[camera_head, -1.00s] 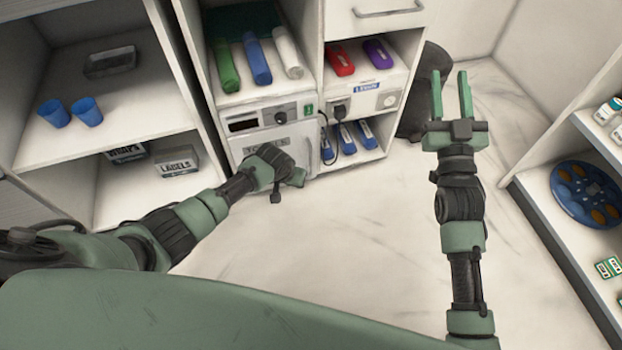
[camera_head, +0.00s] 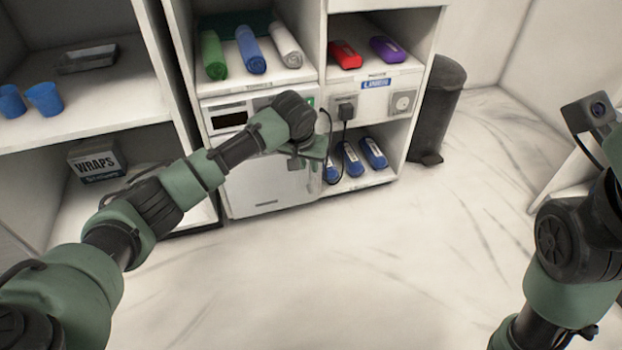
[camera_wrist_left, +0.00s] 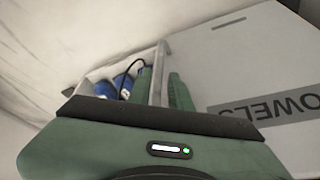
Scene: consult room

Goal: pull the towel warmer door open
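The towel warmer (camera_head: 228,118) is the white unit with a dark display, low in the middle shelf unit. Its white door (camera_head: 265,190) fills its front and looks shut; I cannot tell whether it is slightly ajar. My left gripper (camera_head: 314,158) is at the door's right edge, partly hidden by my wrist. In the left wrist view its two green fingers (camera_wrist_left: 162,88) are apart, with a pale upright edge between them. The door (camera_wrist_left: 245,60) with its grey "TOWELS" label is right of them. Contact is unclear. My right arm is at the right; its fingers are out of view.
Rolled towels (camera_head: 250,50) lie above the warmer. A dark bin (camera_head: 438,110) stands beside the unit. The floor in front (camera_head: 350,260) is clear.

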